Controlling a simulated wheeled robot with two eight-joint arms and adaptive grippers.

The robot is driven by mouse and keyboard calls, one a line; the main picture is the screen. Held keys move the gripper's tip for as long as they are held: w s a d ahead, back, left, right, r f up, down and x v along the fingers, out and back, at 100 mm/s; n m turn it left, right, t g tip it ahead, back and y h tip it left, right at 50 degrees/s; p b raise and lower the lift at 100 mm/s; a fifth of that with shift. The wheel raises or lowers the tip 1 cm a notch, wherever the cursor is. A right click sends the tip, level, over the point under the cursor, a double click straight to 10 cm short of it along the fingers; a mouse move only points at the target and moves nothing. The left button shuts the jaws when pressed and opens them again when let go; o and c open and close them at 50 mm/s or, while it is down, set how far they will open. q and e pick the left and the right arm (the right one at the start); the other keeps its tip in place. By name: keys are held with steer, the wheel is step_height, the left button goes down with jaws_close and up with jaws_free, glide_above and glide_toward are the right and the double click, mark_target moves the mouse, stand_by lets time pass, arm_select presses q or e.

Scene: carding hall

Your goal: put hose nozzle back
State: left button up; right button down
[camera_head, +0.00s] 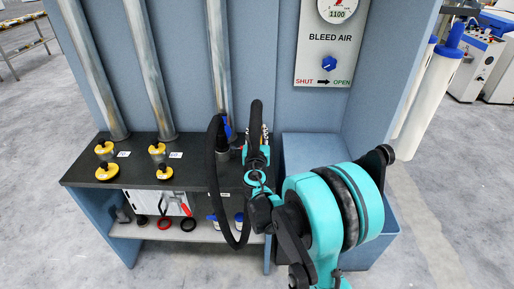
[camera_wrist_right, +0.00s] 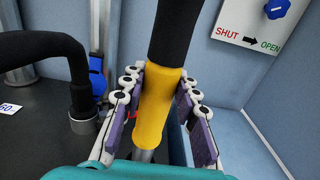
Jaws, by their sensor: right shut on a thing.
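The hose nozzle shows in the right wrist view as a yellow sleeve (camera_wrist_right: 158,110) with a grey metal tip below and black hose above. My right gripper (camera_wrist_right: 155,112) has its segmented fingers closed on both sides of the yellow sleeve. In the head view my right gripper (camera_head: 257,155) is at the right end of the dark shelf, and the nozzle is mostly hidden there. The black hose (camera_head: 213,185) hangs in a loop from a metal fitting (camera_wrist_right: 84,125) on the shelf. What lies directly below the tip is partly hidden. My left gripper is out of view.
A blue valve lever (camera_wrist_right: 97,78) stands beside the fitting. Yellow knobs (camera_head: 105,147) sit on the dark shelf (camera_head: 130,170) under metal pipes. The BLEED AIR panel (camera_head: 325,60) is on the blue wall. A blue open bin (camera_head: 388,222) is at right, partly behind my arm.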

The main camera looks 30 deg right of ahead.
mark_target(257, 141)
step_height(257, 141, down, 3)
steer(key=shift+f+b, duration=0.2)
steer(key=shift+b, duration=0.55)
steer(key=shift+f, duration=0.3)
steer(key=shift+r, duration=0.1)
steer(key=shift+f, duration=0.2)
steer(key=c, duration=1.2)
jaws_free()
steer(key=shift+o, duration=0.2)
steer(key=shift+r, duration=0.1)
